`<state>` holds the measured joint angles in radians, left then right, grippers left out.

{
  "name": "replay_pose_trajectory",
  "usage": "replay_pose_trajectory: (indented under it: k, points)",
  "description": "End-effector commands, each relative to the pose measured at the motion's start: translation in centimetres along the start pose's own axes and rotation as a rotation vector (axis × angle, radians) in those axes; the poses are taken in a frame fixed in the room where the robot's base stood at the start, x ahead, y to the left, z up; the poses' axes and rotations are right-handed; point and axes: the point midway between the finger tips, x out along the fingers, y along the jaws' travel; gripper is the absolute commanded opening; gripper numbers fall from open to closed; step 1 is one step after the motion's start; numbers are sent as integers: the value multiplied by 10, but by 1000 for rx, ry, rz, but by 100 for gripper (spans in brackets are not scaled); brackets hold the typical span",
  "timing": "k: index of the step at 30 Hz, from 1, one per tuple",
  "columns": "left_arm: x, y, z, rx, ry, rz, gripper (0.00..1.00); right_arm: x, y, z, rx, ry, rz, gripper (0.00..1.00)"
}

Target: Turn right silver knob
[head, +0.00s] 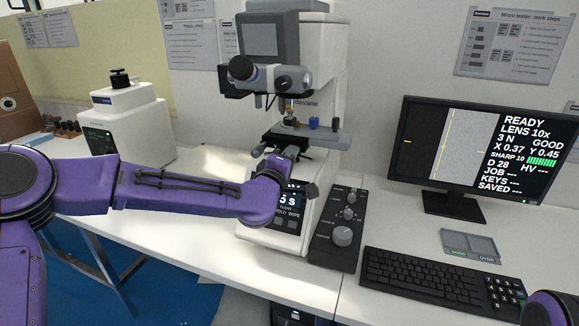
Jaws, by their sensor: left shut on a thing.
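The micro hardness tester (318,75) stands in the middle of the head view, with a grey stage (325,137) under its lenses. My left gripper (287,158) is at the front edge of this stage, shut on what looks like the silver knob there. The gripper hides that knob almost wholly, so its turn angle cannot be seen. Another knob (258,151) sticks out just left of the gripper. My right gripper is not in view; only a purple part of my right arm shows at the bottom right corner.
A black control box (338,236) with several silver knobs stands right of my left wrist. A keyboard (425,278), a small grey tray (470,245) and a monitor (470,150) reading READY are at the right. Another white tester (125,125) stands at the left.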

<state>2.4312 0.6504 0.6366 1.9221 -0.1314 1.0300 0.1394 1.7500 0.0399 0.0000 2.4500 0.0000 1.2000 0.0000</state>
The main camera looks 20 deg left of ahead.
Motion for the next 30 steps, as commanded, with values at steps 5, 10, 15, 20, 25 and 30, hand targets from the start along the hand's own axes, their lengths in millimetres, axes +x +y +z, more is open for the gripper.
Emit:
replay_pose_trajectory:
  k: [5, 10, 15, 20, 25, 30]
  points:
    - [0, -4, 0, -167, 1, 1, 0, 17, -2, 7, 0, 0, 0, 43]
    - [0, -4, 0, -328, 1, 1, 0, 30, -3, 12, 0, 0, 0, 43]
    - [0, -5, 0, -490, 2, 1, 0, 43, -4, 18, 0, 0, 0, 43]
    - [0, -5, 0, -639, 0, 1, 0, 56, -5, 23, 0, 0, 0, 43]
    - [0, -5, 0, -782, 1, 0, 0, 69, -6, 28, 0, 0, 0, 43]
    - [0, -4, 0, -898, 1, 0, 0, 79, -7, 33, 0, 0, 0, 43]
